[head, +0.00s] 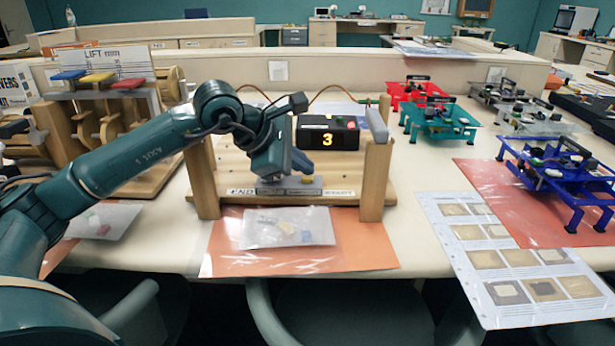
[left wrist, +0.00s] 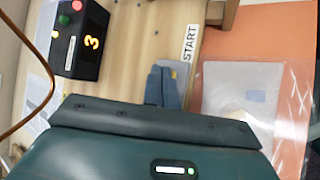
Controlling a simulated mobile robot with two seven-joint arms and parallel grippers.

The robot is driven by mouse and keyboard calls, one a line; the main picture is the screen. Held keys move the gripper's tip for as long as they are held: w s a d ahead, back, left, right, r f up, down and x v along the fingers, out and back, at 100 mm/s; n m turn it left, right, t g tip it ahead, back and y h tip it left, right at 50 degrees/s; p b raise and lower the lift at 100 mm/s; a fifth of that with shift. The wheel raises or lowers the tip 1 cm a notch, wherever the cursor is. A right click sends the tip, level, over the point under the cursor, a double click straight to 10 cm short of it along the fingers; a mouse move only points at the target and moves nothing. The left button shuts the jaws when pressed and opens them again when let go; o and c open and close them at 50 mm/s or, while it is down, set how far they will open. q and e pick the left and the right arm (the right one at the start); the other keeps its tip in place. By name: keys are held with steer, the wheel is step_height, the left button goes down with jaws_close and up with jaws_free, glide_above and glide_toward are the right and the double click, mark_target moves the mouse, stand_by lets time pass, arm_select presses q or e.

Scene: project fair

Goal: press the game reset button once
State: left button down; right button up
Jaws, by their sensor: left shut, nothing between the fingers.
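A black counter box (head: 328,138) stands on the wooden game board (head: 235,165) and shows a lit yellow 3. It also shows in the left wrist view (left wrist: 88,47), with a red button (left wrist: 77,5) and a green button (left wrist: 64,20) on it. I cannot read which one is the reset button. My left gripper (head: 302,163) is shut and empty, low over the front of the board, in front of the box and apart from it. In the left wrist view its blue fingertips (left wrist: 167,72) are beside the START label (left wrist: 190,43). My right gripper is not in view.
Wooden posts (head: 375,180) flank the board, and a wire arches above it. An orange sheet with a clear bag (head: 288,227) lies in front. A wooden lever stand (head: 110,115) is at left. Red, teal and blue models (head: 568,178) stand at right.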

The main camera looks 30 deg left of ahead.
mark_target(302, 178)
arm_select(q)
steer(key=shift+f, duration=0.25)
stand_by(0.4)
steer(key=shift+r+p, duration=0.3)
steer(key=shift+r, duration=0.55)
steer(key=shift+r, duration=0.1)
step_height(302, 178, up, 5)
steer(key=p, duration=0.3)
steer(key=shift+p, duration=0.3)
stand_by(0.4)
